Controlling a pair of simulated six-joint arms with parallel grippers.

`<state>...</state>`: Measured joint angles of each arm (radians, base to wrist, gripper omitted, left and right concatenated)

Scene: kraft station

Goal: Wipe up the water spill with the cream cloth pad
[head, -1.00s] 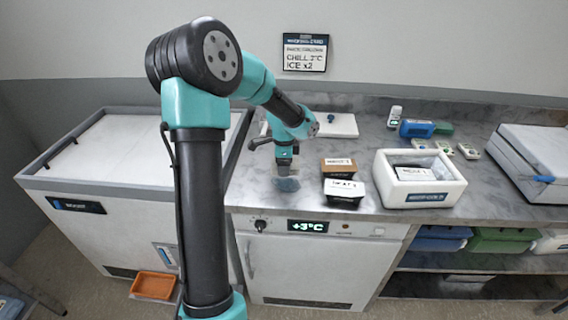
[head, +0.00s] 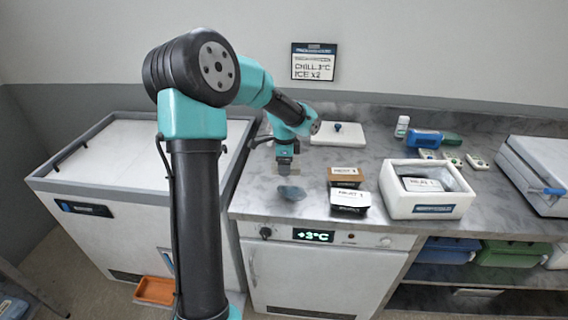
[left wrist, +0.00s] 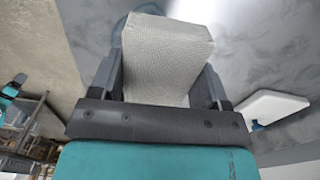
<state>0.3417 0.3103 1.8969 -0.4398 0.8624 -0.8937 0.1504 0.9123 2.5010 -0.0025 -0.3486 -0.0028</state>
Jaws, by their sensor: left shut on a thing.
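The water spill (head: 291,192) is a small blue-grey patch on the marble counter, near its front left part. My left gripper (head: 285,170) is just behind and above the spill in the head view. In the left wrist view the cream cloth pad (left wrist: 166,55), a pale woven block, sits between the two fingers of my left gripper (left wrist: 168,85), which is shut on it. In the head view the pad is small and hard to make out. The gap between pad and counter cannot be told exactly. My right gripper is not in view.
A brown-topped box (head: 345,176) and a white-topped black box (head: 350,202) stand right of the spill. A white foam box (head: 428,205) is farther right. A white board (head: 338,135) with a blue knob lies behind. The counter's front edge is close to the spill.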

